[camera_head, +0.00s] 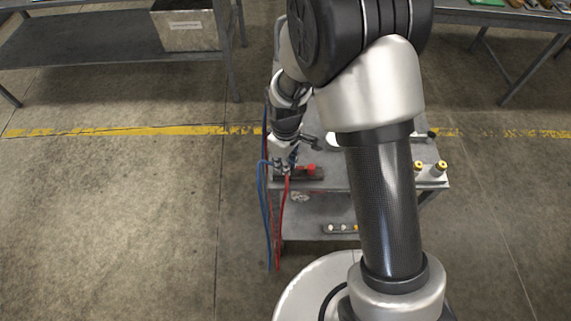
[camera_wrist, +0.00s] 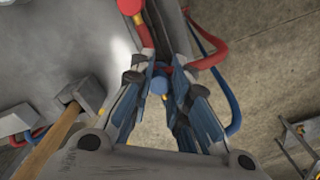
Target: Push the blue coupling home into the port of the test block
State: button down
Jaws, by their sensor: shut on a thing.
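The blue coupling (camera_wrist: 158,84) shows as a small blue round piece between the fingers of my gripper (camera_wrist: 160,75) in the wrist view. My gripper is shut on it; the fingers hide much of it. In the head view my gripper (camera_head: 284,162) points down at the front left corner of the cart. The test block appears to be the dark low block (camera_head: 317,174) there, with a red knob (camera_head: 311,168) on top, just right of my gripper. The port is hidden, so I cannot tell how far the coupling sits in it.
Blue (camera_head: 264,215) and red (camera_head: 281,215) hoses hang off the left of the grey cart (camera_head: 330,186). Two yellow-topped pieces (camera_head: 440,167) stand at the cart's right. Open floor lies left of the cart.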

notch_tip(320, 180, up, 18)
jog(key=p, duration=0.5)
jog(key=shift+f, duration=0.1)
jog(key=d+f, duration=0.5)
jog(key=d, duration=0.6)
jog(key=d+f+p, duration=0.1)
jog(key=d+f, duration=0.5)
jog(key=d, duration=0.5)
jog(key=shift+s+d+f, duration=0.3)
jog(key=shift+s+d, duration=0.1)
jog(key=shift+f, duration=0.15)
jog(key=shift+f+b, duration=2.15)
jog(key=shift+f, duration=0.6)
jog(key=shift+f+b, duration=0.5)
jog(key=shift+f, duration=0.1)
jog(key=c, duration=1.5)
grip_release()
